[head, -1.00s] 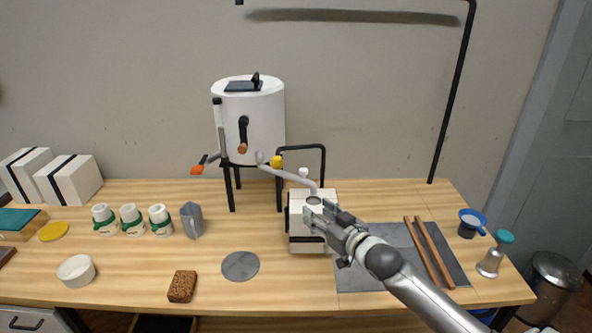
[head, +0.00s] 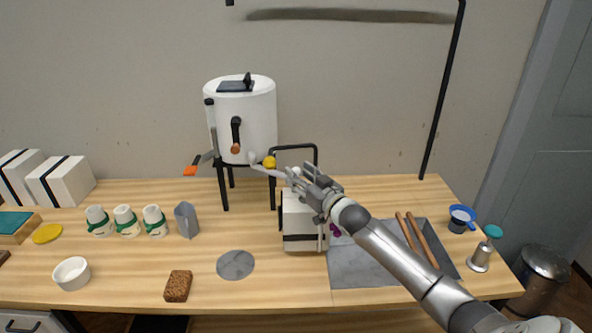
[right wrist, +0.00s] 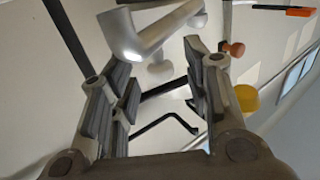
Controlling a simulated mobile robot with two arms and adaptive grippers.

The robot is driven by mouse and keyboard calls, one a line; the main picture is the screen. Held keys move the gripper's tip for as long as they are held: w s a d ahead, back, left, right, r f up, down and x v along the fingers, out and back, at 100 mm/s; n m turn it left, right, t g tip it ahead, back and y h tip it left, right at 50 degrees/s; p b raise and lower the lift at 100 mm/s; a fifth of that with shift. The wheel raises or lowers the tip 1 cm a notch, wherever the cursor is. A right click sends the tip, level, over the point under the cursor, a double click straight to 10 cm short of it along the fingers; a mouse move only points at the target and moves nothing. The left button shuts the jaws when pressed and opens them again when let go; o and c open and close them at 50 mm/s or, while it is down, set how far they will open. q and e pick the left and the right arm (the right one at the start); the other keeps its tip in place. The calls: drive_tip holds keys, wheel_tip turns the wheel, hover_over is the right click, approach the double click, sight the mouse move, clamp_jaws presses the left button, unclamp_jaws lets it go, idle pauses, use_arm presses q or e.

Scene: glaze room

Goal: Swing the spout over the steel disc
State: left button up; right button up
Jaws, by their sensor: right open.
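The spout (head: 267,166) is a pale grey pipe running from the front of the white tank (head: 243,120) to the right. Its outer end is partly hidden by my right gripper (head: 299,174), which is open beside it. In the right wrist view the spout (right wrist: 152,30) bends just beyond and between the open fingers (right wrist: 155,75); I cannot tell whether they touch it. The steel disc (head: 235,265) lies flat on the table, front left of the white box-shaped machine (head: 304,228). My left gripper is not in view.
A yellow knob (head: 269,162) and a black tube frame (head: 316,156) stand close to the spout. A brown sponge (head: 178,286) and grey jug (head: 186,220) lie left of the disc. A grey mat (head: 355,268) with wooden sticks is under my right arm.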

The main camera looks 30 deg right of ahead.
sight(279, 175)
drive_tip(key=shift+w, duration=1.25)
drive_tip(key=shift+c, duration=0.4)
drive_tip(key=shift+s, duration=0.1)
drive_tip(key=c, duration=0.7)
drive_tip(key=shift+f, duration=0.1)
clamp_jaws()
